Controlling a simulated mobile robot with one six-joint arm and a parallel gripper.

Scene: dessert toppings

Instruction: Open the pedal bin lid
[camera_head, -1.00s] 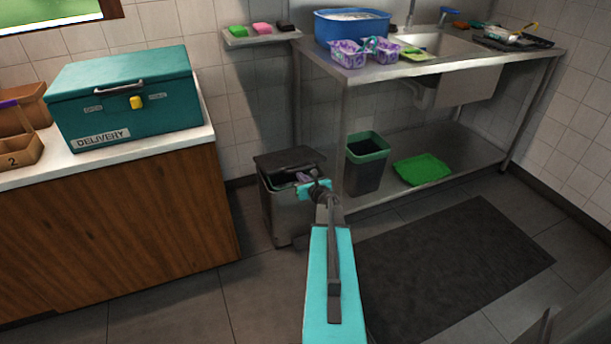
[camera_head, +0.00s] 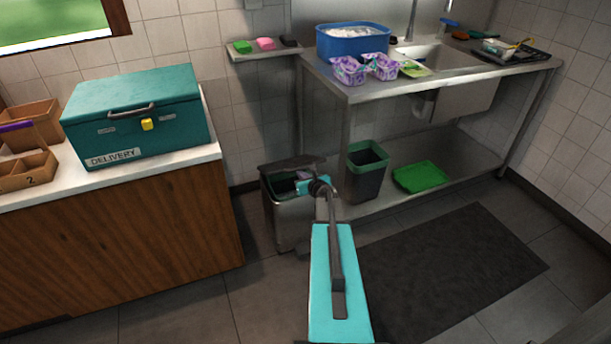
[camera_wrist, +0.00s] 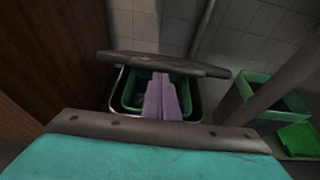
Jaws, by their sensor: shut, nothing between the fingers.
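The pedal bin (camera_head: 292,222) is a grey bin on the floor between the wooden counter and the steel sink table. Its dark lid (camera_head: 291,163) is tilted up, leaving a gap above the rim. In the wrist view the lid (camera_wrist: 165,64) stands beyond a green inner bucket (camera_wrist: 130,97) in the opening. My gripper (camera_head: 302,176) is at the bin's mouth, with its purple fingers together and empty. In the wrist view my gripper (camera_wrist: 161,77) reaches over the opening, tips close to the lid's underside; I cannot tell whether they touch. The pedal is not clearly visible.
A green-rimmed open bin (camera_head: 367,172) and a green tray (camera_head: 420,176) are on the lower shelf right of the pedal bin. The wooden counter (camera_head: 120,250) with a teal delivery box (camera_head: 135,120) is at left. A dark mat (camera_head: 450,260) covers floor at right.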

